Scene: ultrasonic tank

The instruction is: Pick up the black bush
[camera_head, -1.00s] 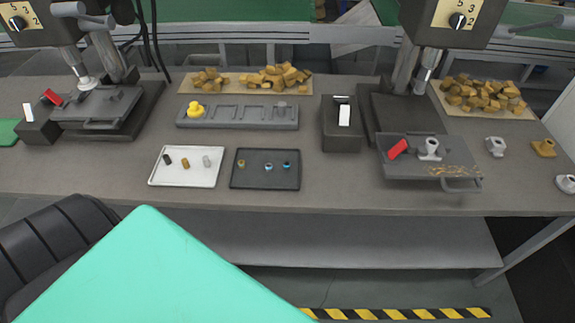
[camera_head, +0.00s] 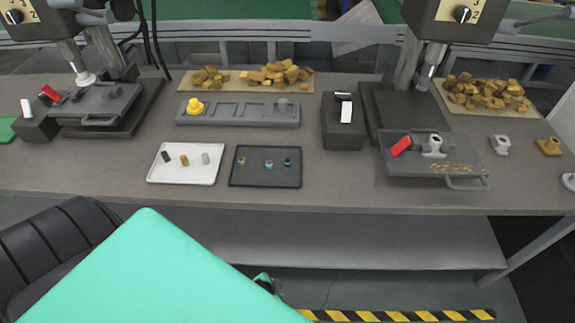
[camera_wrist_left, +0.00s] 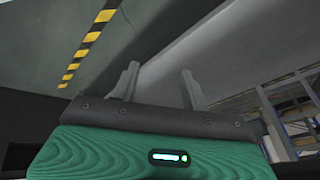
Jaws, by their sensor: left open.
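The black bush (camera_head: 165,156) is a small dark cylinder standing at the left in the white tray (camera_head: 184,178), in the head view. A brass-coloured bush (camera_head: 184,160) and a light grey bush (camera_head: 205,158) stand to its right in the same tray. My left gripper (camera_wrist_left: 160,69) shows in the left wrist view with its two fingers apart and nothing between them. The floor and a grey surface lie beyond the fingers, and no bush shows in that view. My right gripper is not in view.
A dark tray (camera_head: 266,182) with three small parts lies right of the white tray. A grey slotted holder (camera_head: 250,122) with a yellow piece stands behind. Fixtures with red handles stand at left and right. The table front (camera_head: 330,198) is clear.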

